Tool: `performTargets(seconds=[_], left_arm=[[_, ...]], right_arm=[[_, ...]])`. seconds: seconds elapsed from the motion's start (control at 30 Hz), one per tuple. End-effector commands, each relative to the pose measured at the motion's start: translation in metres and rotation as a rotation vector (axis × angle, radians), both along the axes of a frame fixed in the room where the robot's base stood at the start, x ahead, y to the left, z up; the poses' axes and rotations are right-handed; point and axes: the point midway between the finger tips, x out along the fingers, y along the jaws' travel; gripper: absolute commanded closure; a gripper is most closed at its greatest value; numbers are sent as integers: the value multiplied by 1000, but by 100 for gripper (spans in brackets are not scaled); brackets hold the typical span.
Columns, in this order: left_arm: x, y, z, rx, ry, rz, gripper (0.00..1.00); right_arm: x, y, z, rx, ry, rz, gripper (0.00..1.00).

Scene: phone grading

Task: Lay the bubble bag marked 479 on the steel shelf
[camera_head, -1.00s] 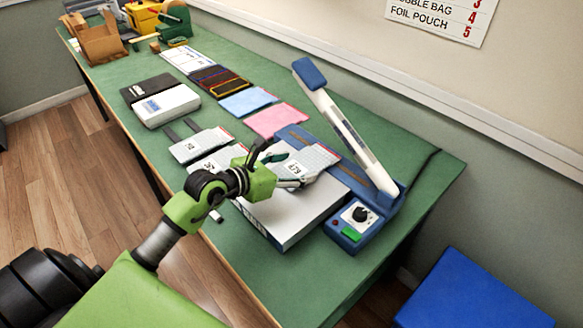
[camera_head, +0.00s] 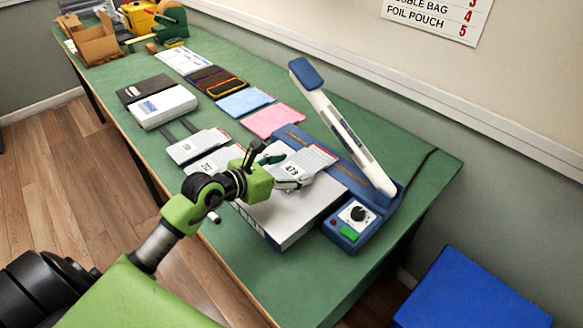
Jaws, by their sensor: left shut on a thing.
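The bubble bag marked 479 (camera_head: 316,160) is pale grey with a red edge and a white label. My left gripper (camera_head: 287,175) is shut on the near side of this bag. The bag is over the steel shelf (camera_head: 298,217), a flat silver-grey surface in front of the blue sealer. I cannot tell whether the bag touches the shelf. My gripper and bag hide the shelf's far left part. My right gripper is not in view.
The blue sealer (camera_head: 345,232) stands right of the shelf with its white arm (camera_head: 345,140) raised. Two more grey bags (camera_head: 196,146) lie left of the gripper. Pink (camera_head: 273,121) and blue (camera_head: 244,102) pouches lie behind. The green table (camera_head: 340,290) is clear in front.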

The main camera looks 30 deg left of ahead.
Motion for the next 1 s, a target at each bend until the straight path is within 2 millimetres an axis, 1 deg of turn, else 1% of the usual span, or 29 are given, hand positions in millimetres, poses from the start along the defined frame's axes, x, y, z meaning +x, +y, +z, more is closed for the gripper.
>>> performTargets(seconds=[0.27,0.3,0.37,0.4,0.63,0.77,0.87,1.0], left_arm=[[0,0,0,-1,-2,0,63],[0,0,0,0,-2,1,34],[0,0,0,0,-2,1,19],[0,0,0,-1,-2,0,17],[0,0,0,0,-1,0,17],[-2,1,-1,0,1,0,17],[-9,4,2,1,1,1,17],[-29,10,10,2,3,0,17]], right_arm=[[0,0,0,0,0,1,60],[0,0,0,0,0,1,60],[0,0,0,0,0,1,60],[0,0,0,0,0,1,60],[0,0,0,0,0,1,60],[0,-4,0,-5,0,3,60],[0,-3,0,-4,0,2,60],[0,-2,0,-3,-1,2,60]])
